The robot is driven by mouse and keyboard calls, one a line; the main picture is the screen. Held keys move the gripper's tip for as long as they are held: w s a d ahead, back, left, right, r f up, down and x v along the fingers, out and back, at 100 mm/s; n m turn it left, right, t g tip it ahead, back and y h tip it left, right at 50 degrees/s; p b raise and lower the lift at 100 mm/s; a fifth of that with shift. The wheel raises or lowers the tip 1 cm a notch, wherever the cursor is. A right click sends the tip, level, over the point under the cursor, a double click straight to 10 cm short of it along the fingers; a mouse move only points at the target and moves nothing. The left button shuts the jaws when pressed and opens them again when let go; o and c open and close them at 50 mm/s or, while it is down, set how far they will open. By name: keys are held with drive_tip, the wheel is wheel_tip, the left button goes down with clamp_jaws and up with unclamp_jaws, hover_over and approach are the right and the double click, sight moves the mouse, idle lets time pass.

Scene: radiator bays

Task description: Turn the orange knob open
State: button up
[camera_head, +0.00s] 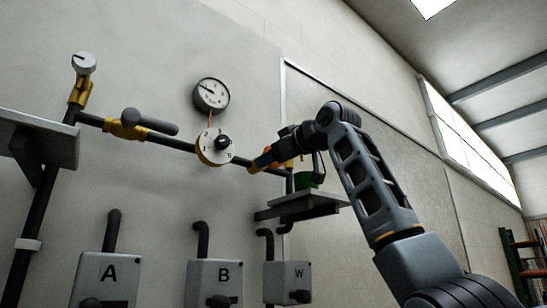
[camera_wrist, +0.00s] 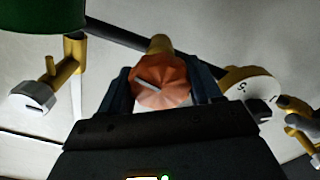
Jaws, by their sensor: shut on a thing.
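The orange knob (camera_wrist: 160,82) is a fluted round knob with a pale pointer line, on a brass valve fitting of the dark wall pipe. In the wrist view it sits between the two blue-grey fingers of my gripper (camera_wrist: 161,90), which is shut on it. In the head view my gripper (camera_head: 268,159) reaches the pipe from the right, and only a little of the orange knob (camera_head: 288,164) shows past it. The pointer line slants from upper left to lower right in the wrist view.
A round white dial with a black knob (camera_head: 214,147) is close left of my gripper, below a pressure gauge (camera_head: 211,95). A lever valve (camera_head: 128,127) and a grey-white knob (camera_head: 83,63) are farther left. A shelf (camera_head: 300,206) with a green object (camera_head: 308,180) lies below my gripper.

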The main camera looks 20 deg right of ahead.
drive_tip(key=n, duration=0.5)
drive_tip(key=shift+f+n, duration=0.15)
drive_tip(key=shift+n, duration=0.15)
drive_tip(key=n, duration=0.4)
drive_tip(key=shift+n, duration=0.3)
drive_tip(key=n, duration=1)
drive_tip(key=shift+n, duration=0.3)
drive_tip(key=o, duration=1)
drive_tip(key=shift+o, duration=0.2)
